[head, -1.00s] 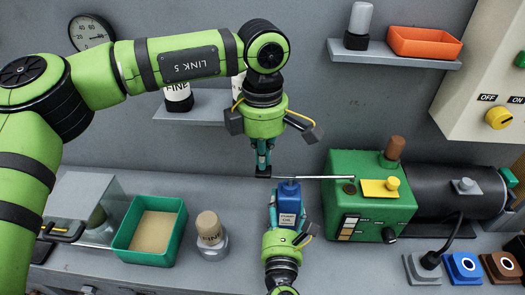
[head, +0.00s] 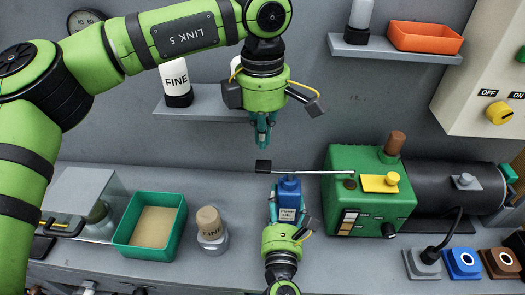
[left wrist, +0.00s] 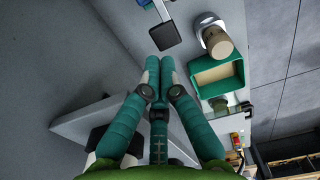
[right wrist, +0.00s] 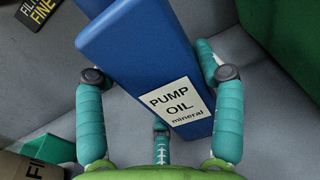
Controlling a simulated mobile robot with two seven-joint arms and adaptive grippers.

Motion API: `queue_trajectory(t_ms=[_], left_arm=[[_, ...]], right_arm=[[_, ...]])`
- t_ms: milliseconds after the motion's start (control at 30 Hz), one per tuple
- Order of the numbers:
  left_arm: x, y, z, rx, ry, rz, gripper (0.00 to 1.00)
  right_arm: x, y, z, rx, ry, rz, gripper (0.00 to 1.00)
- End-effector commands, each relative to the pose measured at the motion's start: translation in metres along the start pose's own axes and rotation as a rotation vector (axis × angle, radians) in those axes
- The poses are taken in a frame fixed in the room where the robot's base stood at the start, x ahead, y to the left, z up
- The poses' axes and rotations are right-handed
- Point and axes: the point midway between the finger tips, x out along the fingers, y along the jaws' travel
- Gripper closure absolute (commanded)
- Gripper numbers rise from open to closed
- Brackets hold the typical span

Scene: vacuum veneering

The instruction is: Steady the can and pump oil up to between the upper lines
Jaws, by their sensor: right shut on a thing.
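The blue oil can (head: 289,189) stands left of the green vacuum pump (head: 345,195); its label reads PUMP OIL mineral in the right wrist view (right wrist: 180,105). My right gripper (head: 288,222) is shut on the can. A thin rod (head: 315,171) runs above the can toward the pump's top, with a black pad (head: 263,167) at its left end. The pad also shows in the left wrist view (left wrist: 165,36). My left gripper (head: 263,143) is above the pad, apart from it, empty, its fingertips together. The pump's front gauge (head: 348,222) is too small to read for oil level.
A green tray (head: 180,225) and a FINE-labelled bottle (head: 210,235) stand left of the can. A black cylinder (head: 440,190) adjoins the pump. Gray, blue (head: 462,263) and brown pedals lie at right. A wall shelf (head: 190,108) is behind my left gripper.

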Motion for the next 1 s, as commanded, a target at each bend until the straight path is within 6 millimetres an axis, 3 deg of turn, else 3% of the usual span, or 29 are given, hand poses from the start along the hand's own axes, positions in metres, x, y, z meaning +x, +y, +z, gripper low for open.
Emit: queue_trajectory(t_ms=[200, 400, 1000], left_arm=[[-0.050, 0.001, 0.001, -0.001, -0.001, 0.004, 1.00], [-0.076, 0.000, 0.001, 0.001, -0.001, 0.001, 1.00], [-0.082, 0.000, 0.000, 0.001, 0.000, 0.001, 1.00]], right_arm=[[0.000, 0.000, 0.000, 0.000, 0.000, 0.000, 0.65], [0.000, 0.000, 0.000, 0.000, 0.000, 0.000, 0.65], [0.000, 0.000, 0.000, 0.000, 0.000, 0.000, 0.65]])
